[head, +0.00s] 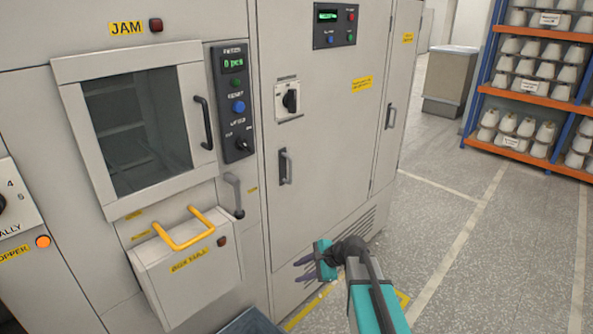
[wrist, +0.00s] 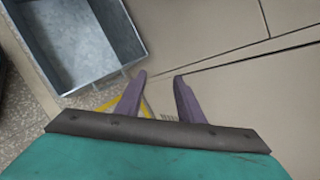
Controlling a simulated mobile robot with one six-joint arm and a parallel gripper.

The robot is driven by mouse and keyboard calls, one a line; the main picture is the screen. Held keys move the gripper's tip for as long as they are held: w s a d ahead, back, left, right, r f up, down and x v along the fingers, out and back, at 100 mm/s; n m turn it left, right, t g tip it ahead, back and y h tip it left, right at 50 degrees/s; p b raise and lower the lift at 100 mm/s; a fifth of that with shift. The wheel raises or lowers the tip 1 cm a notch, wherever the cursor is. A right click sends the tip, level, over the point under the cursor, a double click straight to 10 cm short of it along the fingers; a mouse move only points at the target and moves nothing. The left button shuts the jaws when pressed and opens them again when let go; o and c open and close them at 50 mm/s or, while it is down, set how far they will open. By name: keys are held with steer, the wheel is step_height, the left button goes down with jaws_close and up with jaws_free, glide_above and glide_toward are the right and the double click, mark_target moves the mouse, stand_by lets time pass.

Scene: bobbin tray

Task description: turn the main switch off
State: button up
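A black rotary switch (head: 290,99) on a pale plate is mounted on the grey cabinet door, upper middle of the head view. It looks like the main switch; its handle appears roughly upright, and its label is too small to read. My gripper (head: 300,269) is low in front of the cabinet, well below the switch and not touching it. In the wrist view its two purple fingers (wrist: 160,76) stand apart with nothing between them. The switch is not in the wrist view.
A door handle (head: 285,166) sits below the switch. Left are a control panel with another knob (head: 240,144), a windowed door (head: 140,130) and a yellow-handled bin (head: 188,270). A grey open box (wrist: 78,40) is on the floor. The floor at right (head: 480,235) is clear.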

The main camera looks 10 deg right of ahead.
steer(key=w+d+r+m+t+y, duration=0.1)
steer(key=w+r+m, duration=0.1)
steer(key=w+r, duration=0.35)
steer(key=w+d+r+m+t, duration=0.1)
steer(key=w+d+r+t, duration=0.1)
steer(key=r, duration=0.6)
steer(key=m+t+y+p, duration=0.3)
steer(key=m+t, duration=0.4)
steer(key=m, duration=0.2)
glide_toward(295, 100)
steer(key=v, duration=0.5)
steer(key=shift+w+r, duration=0.1)
steer(key=shift+r, duration=0.4)
steer(key=shift+a, duration=0.1)
steer(key=p+x, duration=0.1)
steer(key=x, duration=0.3)
steer(key=p+x, duration=0.1)
steer(key=x, duration=0.3)
steer(key=p+x, duration=0.1)
steer(key=x, duration=0.3)
steer(key=shift+w+a+f, duration=0.1)
steer(key=shift+w+f, duration=0.15)
steer(key=shift+w, duration=0.05)
steer(key=shift+w+a+f+p, duration=0.1)
steer(key=shift+w+a+p, duration=0.2)
steer(key=shift+w+a, duration=0.15)
